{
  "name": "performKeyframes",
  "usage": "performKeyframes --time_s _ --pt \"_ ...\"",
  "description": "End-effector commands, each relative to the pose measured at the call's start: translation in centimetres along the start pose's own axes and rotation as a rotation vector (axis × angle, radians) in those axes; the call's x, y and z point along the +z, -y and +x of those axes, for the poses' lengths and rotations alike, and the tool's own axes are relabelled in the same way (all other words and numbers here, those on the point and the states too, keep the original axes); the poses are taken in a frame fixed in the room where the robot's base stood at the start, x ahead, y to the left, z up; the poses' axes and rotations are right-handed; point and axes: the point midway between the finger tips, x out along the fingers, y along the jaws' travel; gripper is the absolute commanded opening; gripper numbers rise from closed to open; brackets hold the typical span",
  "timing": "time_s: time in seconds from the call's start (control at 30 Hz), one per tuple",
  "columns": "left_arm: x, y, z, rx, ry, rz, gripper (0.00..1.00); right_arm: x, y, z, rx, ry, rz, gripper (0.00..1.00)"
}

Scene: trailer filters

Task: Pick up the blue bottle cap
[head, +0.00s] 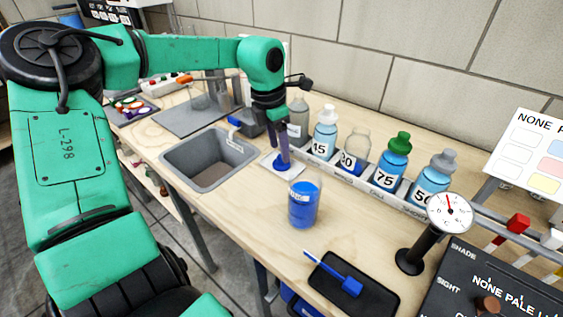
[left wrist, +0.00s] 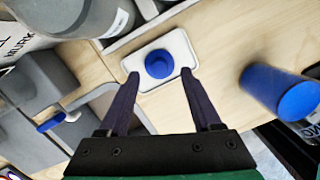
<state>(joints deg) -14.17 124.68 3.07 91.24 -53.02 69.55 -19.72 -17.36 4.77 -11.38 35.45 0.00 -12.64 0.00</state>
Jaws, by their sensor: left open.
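The blue bottle cap (left wrist: 159,63) lies on a small white tray (left wrist: 184,47) in the left wrist view. In the head view the cap (head: 282,164) is partly hidden by my left gripper. My left gripper (head: 284,155) points down over the tray with its fingers open. In the left wrist view its fingertips (left wrist: 160,76) show on both sides of the cap's near edge, with a gap on each side. I cannot tell how far they are above the tray. My right gripper is not in view.
A blue cup (head: 303,205) stands right of the tray. A grey sink (head: 210,160) is on the left. A rack of bottles, including one with a green cap (head: 397,155), lines the back. A gauge (head: 449,212) and a black tray (head: 375,292) stand at the right.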

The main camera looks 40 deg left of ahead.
Motion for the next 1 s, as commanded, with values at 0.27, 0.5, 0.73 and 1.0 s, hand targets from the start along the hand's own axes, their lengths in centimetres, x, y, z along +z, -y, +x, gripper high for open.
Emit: performKeyframes --time_s 0.27,0.5,0.73,1.0 --pt "0.1 0.0 2.7 0.000 0.000 0.000 0.65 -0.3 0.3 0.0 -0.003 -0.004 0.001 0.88" --pt "0.1 0.0 2.7 0.000 0.000 0.000 0.08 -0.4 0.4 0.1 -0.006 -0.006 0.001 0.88" --pt "0.1 0.0 2.6 0.000 0.000 0.000 0.00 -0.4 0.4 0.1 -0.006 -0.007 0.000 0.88" --pt "0.2 0.0 1.9 0.001 0.003 0.000 0.00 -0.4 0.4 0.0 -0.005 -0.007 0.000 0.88"
